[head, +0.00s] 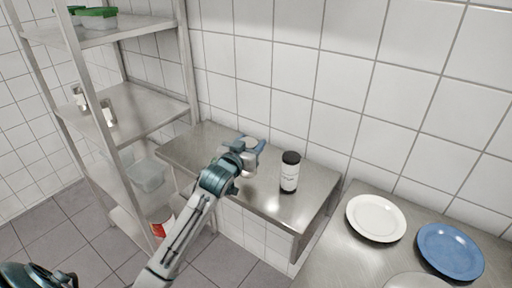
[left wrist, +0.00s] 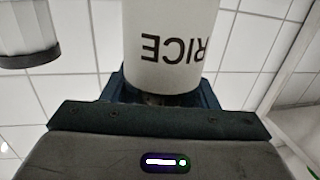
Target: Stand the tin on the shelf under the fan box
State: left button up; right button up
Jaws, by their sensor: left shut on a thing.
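My left gripper (head: 252,150) is shut on a white tin (head: 249,142), over the far middle part of a steel wall shelf (head: 230,183). The tin is mostly hidden by the gripper in the head view. In the left wrist view the tin (left wrist: 170,45) fills the upper middle between the jaws, with dark lettering that includes RICE. I cannot tell whether its base touches the shelf. No fan box shows in either view. My right gripper is not in view.
A white bottle with a black lid (head: 290,172) stands on the shelf, right of my left gripper. A steel rack (head: 130,107) stands at the left. A white plate (head: 376,218) and a blue plate (head: 450,251) lie on the counter at the right.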

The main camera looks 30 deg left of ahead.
pick_arm(q)
jog(key=shift+w+d, duration=0.3)
jog(key=shift+w, duration=0.45)
jog(key=f, duration=0.1)
jog(key=f+p, duration=0.1)
jog(key=f, duration=0.1)
jog(key=shift+w+d+f, duration=0.15)
jog(key=shift+w+f, duration=0.15)
jog(key=shift+f, duration=0.05)
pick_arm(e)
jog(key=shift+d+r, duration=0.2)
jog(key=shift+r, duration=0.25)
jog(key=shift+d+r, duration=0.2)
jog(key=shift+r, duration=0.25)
pick_arm(q)
jog(key=shift+f, duration=0.1)
jog(key=o, duration=1.2)
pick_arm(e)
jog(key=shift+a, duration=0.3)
